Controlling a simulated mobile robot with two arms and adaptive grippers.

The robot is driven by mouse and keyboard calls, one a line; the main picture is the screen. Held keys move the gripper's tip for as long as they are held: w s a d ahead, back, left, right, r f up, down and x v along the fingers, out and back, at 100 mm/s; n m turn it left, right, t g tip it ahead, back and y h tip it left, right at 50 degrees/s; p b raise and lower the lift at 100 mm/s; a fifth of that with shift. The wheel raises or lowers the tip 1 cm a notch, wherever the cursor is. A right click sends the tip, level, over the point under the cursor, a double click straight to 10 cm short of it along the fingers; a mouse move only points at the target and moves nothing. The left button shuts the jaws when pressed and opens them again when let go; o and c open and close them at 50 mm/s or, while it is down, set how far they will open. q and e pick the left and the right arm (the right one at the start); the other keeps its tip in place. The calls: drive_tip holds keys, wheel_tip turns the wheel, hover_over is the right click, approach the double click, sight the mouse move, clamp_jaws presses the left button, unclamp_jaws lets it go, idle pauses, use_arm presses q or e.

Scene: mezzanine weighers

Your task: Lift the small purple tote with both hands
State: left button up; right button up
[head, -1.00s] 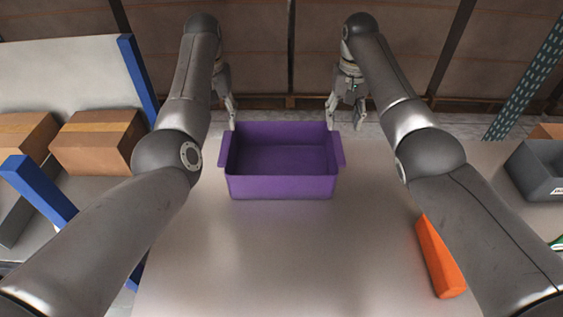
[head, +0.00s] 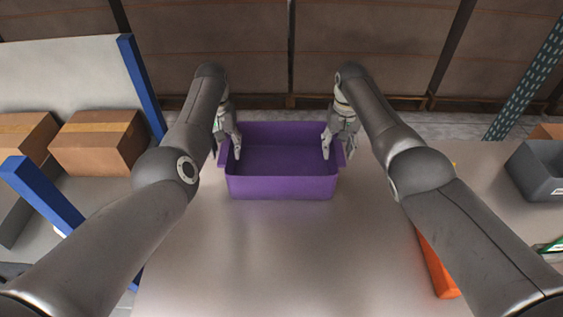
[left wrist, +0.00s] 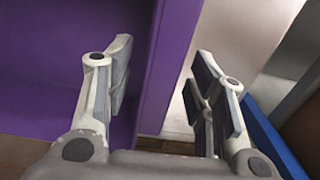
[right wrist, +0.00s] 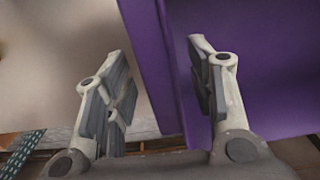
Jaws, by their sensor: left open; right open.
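The small purple tote (head: 281,188) stands upright on the table, empty as far as I can see, with a side handle ledge at each end. My left gripper (head: 227,150) is open at the tote's left end. In the left wrist view its fingers (left wrist: 160,90) are on either side of the tote's wall and rim (left wrist: 168,70), one inside and one outside. My right gripper (head: 335,148) is open at the right end. In the right wrist view its fingers (right wrist: 160,90) likewise straddle the tote's rim (right wrist: 150,60), with gaps visible.
An orange object (head: 436,268) lies on the table (head: 290,260) at the right, partly hidden by my right arm. A grey bin (head: 540,170) is at the far right. Cardboard boxes (head: 98,142) and blue posts (head: 40,195) stand at the left. The table in front of the tote is clear.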

use_arm(q)
clamp_jaws()
use_arm(e)
clamp_jaws()
use_arm(q)
drive_tip(key=shift+r, duration=0.2)
use_arm(e)
drive_tip(key=shift+r, duration=0.2)
